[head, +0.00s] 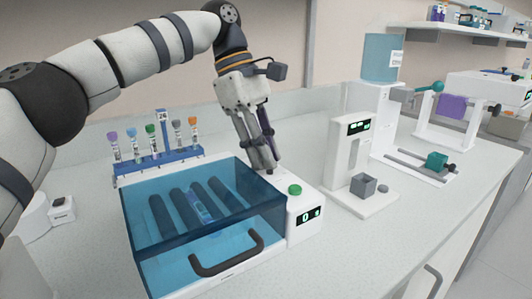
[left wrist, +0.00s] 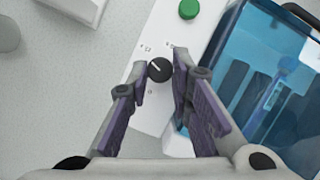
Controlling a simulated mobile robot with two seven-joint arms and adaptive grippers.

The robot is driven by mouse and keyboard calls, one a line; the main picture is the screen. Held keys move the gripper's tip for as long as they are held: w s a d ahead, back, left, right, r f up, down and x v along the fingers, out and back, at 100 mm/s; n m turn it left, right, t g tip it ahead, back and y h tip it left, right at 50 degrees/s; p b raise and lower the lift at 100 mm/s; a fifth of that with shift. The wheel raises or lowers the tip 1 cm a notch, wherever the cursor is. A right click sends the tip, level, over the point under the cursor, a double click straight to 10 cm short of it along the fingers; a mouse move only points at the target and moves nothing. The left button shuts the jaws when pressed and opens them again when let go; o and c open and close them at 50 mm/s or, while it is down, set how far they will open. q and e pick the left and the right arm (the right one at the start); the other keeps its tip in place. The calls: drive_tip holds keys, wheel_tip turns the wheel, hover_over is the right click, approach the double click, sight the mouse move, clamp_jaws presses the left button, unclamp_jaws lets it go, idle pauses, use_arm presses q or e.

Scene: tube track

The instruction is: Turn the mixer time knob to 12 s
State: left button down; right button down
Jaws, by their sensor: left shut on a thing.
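The mixer has a blue transparent lid (head: 165,222) over dark rollers, with a tube lying among them, and a white control panel (head: 302,203) on its right. The panel carries a green button (head: 295,189) and a small display (head: 310,215) that appears to read 0. The black time knob (left wrist: 160,69) with a white pointer line shows in the left wrist view, among small marks. My left gripper (head: 268,168) points down at the panel behind the green button. In the left wrist view its purple-padded fingers (left wrist: 159,72) stand either side of the knob, shut on it. In the head view the fingers hide the knob.
A blue rack (head: 160,165) with several capped tubes stands behind the mixer. A white device (head: 352,150) with a display and a grey cup (head: 363,186) stands to the right. A front handle (head: 228,262) sticks out from the lid. The bench between mixer and device is clear.

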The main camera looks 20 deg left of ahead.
use_arm(q)
drive_tip(key=shift+f+m+g, duration=0.3)
drive_tip(key=shift+m+g, duration=0.1)
drive_tip(key=shift+m, duration=0.4)
use_arm(e)
drive_tip(key=shift+s+f, duration=0.35)
use_arm(q)
drive_tip(key=c, duration=1.6)
unclamp_jaws()
drive_tip(key=shift+o, duration=0.9)
drive_tip(key=shift+r, duration=0.15)
